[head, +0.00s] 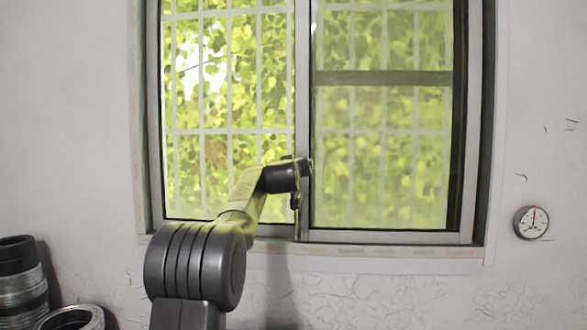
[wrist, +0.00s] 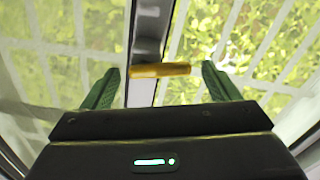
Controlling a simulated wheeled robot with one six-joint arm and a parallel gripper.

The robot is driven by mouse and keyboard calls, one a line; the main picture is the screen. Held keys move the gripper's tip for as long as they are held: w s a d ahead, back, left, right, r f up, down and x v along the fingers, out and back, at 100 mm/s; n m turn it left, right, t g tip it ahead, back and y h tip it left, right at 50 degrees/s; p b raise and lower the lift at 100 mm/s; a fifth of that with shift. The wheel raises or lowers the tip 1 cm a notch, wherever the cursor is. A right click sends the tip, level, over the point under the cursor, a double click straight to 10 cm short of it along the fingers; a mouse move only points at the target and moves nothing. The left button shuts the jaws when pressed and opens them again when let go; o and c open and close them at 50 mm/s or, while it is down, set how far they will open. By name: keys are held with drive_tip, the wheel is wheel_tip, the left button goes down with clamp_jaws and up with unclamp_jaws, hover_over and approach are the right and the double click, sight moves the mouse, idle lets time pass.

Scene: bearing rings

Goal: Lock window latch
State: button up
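The window latch (wrist: 160,70) is a yellow-orange bar lying crosswise on the grey middle frame of the window in the wrist view. My gripper (wrist: 160,68) has two green fingers, spread wide apart, one on each side of the latch. There are gaps between the fingers and the latch ends, and nothing is held. In the head view, my arm reaches up to the window's middle frame (head: 303,80). There the latch is hidden behind my wrist, and my fingers cannot be made out clearly.
The sliding window has a left pane (head: 230,60) and a right pane (head: 385,150), with bars and leaves outside. A round gauge (head: 531,222) hangs on the wall at right. Stacked rings (head: 20,270) and another ring (head: 72,318) stand at lower left.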

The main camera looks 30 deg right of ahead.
drive_tip(key=c, duration=0.9)
drive_tip(key=shift+o, duration=0.2)
drive_tip(key=shift+r+m, duration=0.15)
drive_tip(key=shift+m, duration=0.7)
drive_tip(key=shift+r+m, duration=0.15)
drive_tip(key=shift+m, duration=0.7)
drive_tip(key=o, duration=1)
drive_tip(key=b+v, duration=0.6)
drive_tip(key=v, duration=0.8)
drive_tip(key=shift+w+d, duration=0.1)
drive_tip(key=shift+w, duration=0.05)
drive_tip(key=shift+p+x, duration=2.8)
drive_tip(key=shift+x, duration=4.05)
